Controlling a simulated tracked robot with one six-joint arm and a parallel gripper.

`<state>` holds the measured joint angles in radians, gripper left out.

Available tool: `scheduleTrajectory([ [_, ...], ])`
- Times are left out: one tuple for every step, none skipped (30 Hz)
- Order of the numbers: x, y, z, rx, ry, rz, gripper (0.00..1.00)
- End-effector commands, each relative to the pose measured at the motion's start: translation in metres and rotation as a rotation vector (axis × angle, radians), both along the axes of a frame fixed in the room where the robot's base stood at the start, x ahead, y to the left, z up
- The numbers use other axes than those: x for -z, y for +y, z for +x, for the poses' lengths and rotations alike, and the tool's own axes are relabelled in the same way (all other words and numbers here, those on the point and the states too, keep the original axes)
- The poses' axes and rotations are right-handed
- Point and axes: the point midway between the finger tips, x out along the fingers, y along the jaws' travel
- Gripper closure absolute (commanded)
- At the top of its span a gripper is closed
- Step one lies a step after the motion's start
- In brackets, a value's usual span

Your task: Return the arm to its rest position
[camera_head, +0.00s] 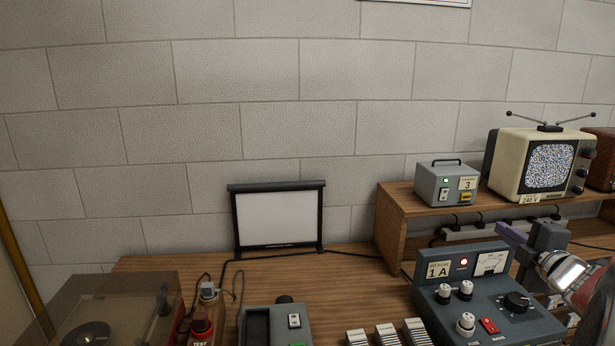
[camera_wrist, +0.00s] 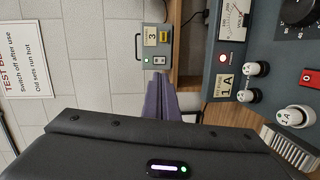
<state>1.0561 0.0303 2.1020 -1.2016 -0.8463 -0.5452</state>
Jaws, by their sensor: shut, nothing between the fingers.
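My gripper (camera_head: 508,232) shows at the right of the head view, with purple fingers on a dark grey wrist. It is above the back of a dark grey-blue control panel (camera_head: 440,302), in front of the wooden shelf. In the wrist view the purple fingers (camera_wrist: 163,92) lie close together with nothing between them. My dark wrist housing fills the lower part of that view and hides what is behind it. Part of my arm runs off the right edge of the head view.
A grey box marked 3 (camera_head: 444,187) and a cream television (camera_head: 513,144) stand on the wooden shelf (camera_head: 392,220). A white screen (camera_head: 277,220) stands at the back of the bench. A covered turntable (camera_head: 150,285) is at front left. Bare bench (camera_head: 340,272) lies between screen and panel.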

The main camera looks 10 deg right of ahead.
Motion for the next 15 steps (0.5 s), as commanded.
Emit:
scheduleTrajectory([
  [-0.006,0.009,0.006,0.017,-0.006,0.015,1.00],
  [-0.009,0.013,0.009,0.032,-0.009,0.030,1.00],
  [-0.012,0.019,0.013,0.056,-0.012,0.052,1.00],
  [-0.014,0.024,0.016,0.074,-0.015,0.071,1.00],
  [-0.017,0.029,0.018,0.093,-0.019,0.090,1.00],
  [-0.019,0.036,0.021,0.118,-0.022,0.119,1.00],
  [-0.021,0.042,0.022,0.137,-0.025,0.141,1.00],
  [-0.022,0.047,0.024,0.155,-0.027,0.164,1.00],
  [-0.023,0.055,0.025,0.178,-0.030,0.195,1.00],
  [-0.023,0.062,0.025,0.196,-0.031,0.220,1.00],
  [-0.024,0.068,0.025,0.212,-0.033,0.245,1.00],
  [-0.024,0.076,0.025,0.234,-0.034,0.279,1.00],
  [-0.023,0.083,0.025,0.250,-0.034,0.306,1.00],
  [-0.022,0.090,0.024,0.265,-0.033,0.332,1.00],
  [-0.021,0.100,0.023,0.284,-0.031,0.370,1.00],
])
